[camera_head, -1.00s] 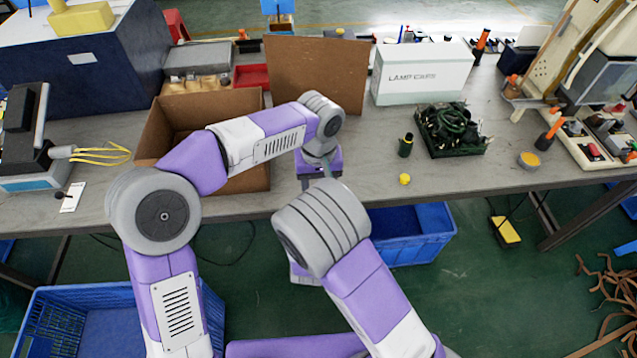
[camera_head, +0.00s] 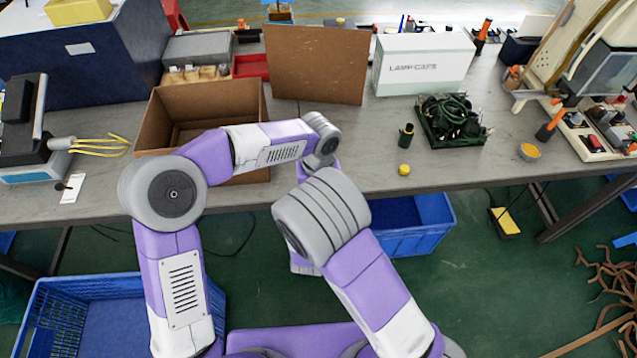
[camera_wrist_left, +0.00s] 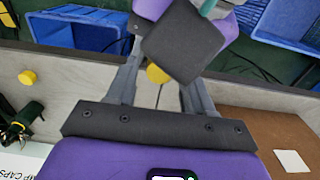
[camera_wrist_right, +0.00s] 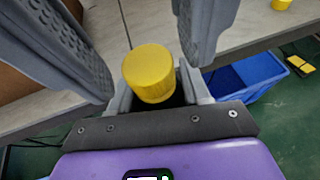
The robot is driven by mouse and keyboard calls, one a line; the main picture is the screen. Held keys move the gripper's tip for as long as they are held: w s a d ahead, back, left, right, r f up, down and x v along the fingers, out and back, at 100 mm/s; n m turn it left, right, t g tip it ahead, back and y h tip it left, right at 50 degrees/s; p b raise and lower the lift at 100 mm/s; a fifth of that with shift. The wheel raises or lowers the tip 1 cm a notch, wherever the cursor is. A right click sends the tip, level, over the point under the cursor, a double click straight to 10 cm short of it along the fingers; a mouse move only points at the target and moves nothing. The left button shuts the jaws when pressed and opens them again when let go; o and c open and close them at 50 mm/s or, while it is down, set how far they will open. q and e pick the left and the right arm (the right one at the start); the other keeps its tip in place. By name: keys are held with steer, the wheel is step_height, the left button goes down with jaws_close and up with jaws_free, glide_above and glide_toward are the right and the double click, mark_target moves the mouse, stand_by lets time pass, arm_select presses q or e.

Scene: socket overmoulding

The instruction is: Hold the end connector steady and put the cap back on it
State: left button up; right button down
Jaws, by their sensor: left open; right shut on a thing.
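A yellow cap (camera_wrist_right: 150,72) sits on top of a dark part, most likely the end connector (camera_wrist_right: 178,98), which is largely hidden. My right gripper (camera_wrist_right: 157,92) is shut on this dark part below the cap. My left gripper (camera_wrist_left: 160,90) is open. Its large grey fingers stand apart on either side of the yellow cap in the right wrist view, not visibly touching it. In the left wrist view the yellow top (camera_wrist_left: 157,73) shows between the left fingers, partly behind a dark square pad. In the head view my arms hide both gripper tips.
Another yellow cap (camera_head: 404,169) lies near the table's front edge. An open cardboard box (camera_head: 258,105) is close behind my left arm. Blue bins (camera_head: 438,215) stand below the table.

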arm_select(q)
steer(key=shift+f, duration=0.25)
jaws_close()
steer(key=m, duration=0.6)
steer(key=shift+m, duration=0.3)
steer(key=shift+o, duration=0.4)
jaws_free()
